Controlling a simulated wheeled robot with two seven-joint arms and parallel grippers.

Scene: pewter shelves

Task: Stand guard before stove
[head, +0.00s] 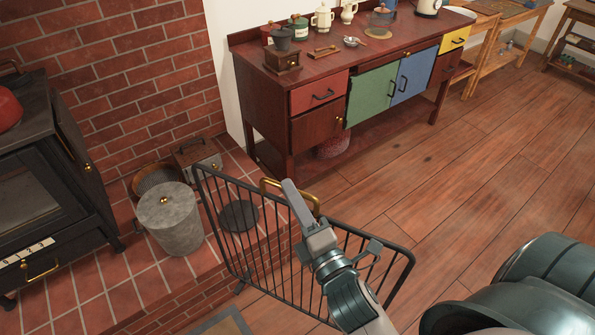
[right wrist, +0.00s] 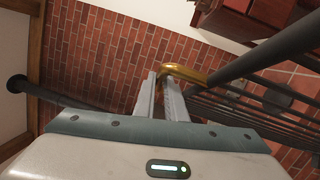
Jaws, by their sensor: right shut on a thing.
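The black barred fire guard (head: 228,178) is in the middle of the head view, by the hearth's right edge and apart from the stove. My right gripper (head: 290,192) is shut on its brass handle (head: 272,184). In the right wrist view the fingers (right wrist: 162,92) close around the brass handle (right wrist: 190,74), with the guard's dark rail (right wrist: 265,55) beside it. I cannot tell whether the guard's feet touch the floor. The black stove (head: 62,150) stands at the left on the tiled hearth. My left gripper is out of view.
On the brick hearth (head: 105,283) stand a grey lidded bin (head: 172,222), a brown basket (head: 152,178) and a box (head: 198,155). A dark red sideboard (head: 318,130) stands behind the guard. The wooden floor (head: 450,180) at right is open.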

